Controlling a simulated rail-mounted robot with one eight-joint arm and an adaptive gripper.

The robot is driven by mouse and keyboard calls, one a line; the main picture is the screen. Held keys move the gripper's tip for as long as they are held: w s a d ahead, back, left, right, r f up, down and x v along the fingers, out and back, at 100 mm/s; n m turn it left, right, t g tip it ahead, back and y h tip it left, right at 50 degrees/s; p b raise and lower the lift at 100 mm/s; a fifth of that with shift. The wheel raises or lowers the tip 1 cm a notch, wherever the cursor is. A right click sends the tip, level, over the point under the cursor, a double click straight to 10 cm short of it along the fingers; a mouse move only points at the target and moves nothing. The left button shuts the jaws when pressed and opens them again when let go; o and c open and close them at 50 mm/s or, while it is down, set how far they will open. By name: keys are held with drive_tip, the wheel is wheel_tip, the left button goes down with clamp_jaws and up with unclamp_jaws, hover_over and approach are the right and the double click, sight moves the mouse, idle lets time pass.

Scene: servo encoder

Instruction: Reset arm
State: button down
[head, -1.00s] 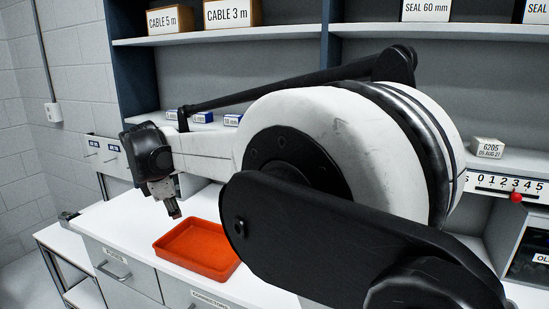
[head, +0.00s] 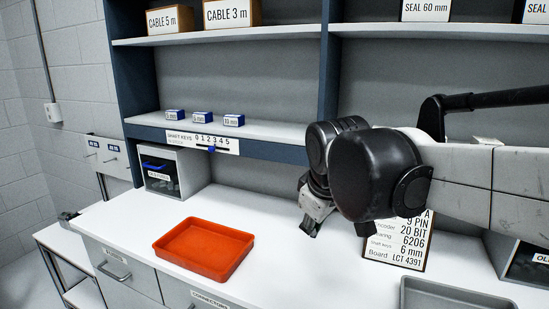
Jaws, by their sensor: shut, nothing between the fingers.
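My gripper (head: 311,226) hangs over the white worktop (head: 283,263), right of the orange tray, pointing down. Its fingers are small in the head view and look shut, with nothing held. My black and white arm reaches in from the right edge and hides part of the shelf's right side and the top of a notice board.
The empty orange tray (head: 247,262) sits front left of my gripper. A grey tray (head: 452,295) lies at the lower right, near the notice board (head: 395,249). A grey bin (head: 196,168) and a shelf with small blue and white boxes (head: 202,117) stand behind. Worktop between the trays is clear.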

drive_tip(key=s+d+f+m+t, duration=0.1)
drive_tip(key=s+d+f+m, duration=0.3)
drive_tip(key=s+d, duration=0.2)
drive_tip(key=s+d+f+m, duration=0.5)
drive_tip(key=s, duration=0.4)
drive_tip(key=shift+s+d+t, duration=0.35)
drive_tip(key=shift+d+t, duration=0.05)
